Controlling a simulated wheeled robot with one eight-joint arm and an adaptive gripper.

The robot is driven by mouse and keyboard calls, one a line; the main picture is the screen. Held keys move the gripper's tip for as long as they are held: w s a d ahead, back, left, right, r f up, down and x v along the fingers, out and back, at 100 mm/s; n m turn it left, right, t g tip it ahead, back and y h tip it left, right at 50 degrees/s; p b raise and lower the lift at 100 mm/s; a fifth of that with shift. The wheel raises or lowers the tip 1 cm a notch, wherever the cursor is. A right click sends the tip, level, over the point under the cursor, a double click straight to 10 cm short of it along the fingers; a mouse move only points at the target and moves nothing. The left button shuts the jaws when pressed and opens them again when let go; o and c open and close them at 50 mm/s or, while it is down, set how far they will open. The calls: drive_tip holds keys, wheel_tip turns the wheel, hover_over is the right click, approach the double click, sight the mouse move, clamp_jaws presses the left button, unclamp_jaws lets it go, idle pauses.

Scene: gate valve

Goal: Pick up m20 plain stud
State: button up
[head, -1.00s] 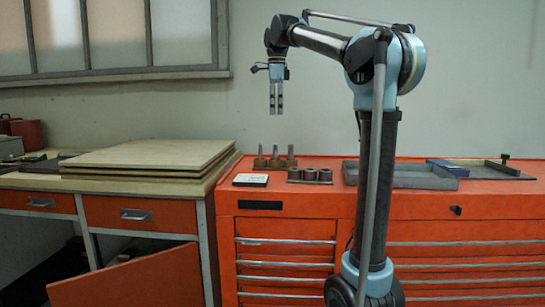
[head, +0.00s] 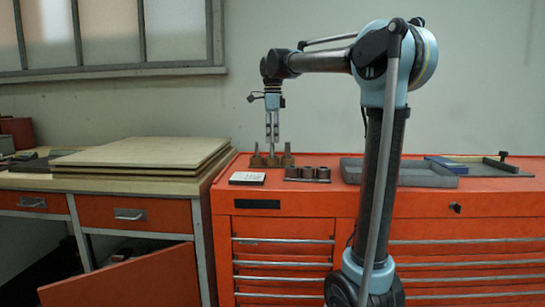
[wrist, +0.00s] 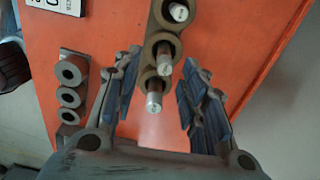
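I cannot tell by size or marking which is the M20 plain stud. My gripper (head: 272,150) points straight down over the studs in the head view and overlaps the middle one there. In the wrist view my gripper (wrist: 161,75) is open, with the nearest stud between its fingers and apart from both. Nothing is held.
A grey block with three round sleeves (head: 307,173) sits right of the studs. A small white label card (head: 247,178) lies in front. A grey tray (head: 412,175) is farther right. Stacked boards (head: 140,155) lie on the left bench. The cabinet edge is close to the studs.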

sight(272, 148)
drive_tip(key=shift+w+f, duration=0.2)
drive_tip(key=shift+f, duration=1.2)
drive_tip(key=shift+w+f, duration=0.15)
drive_tip(key=shift+f, duration=1.25)
clamp_jaws()
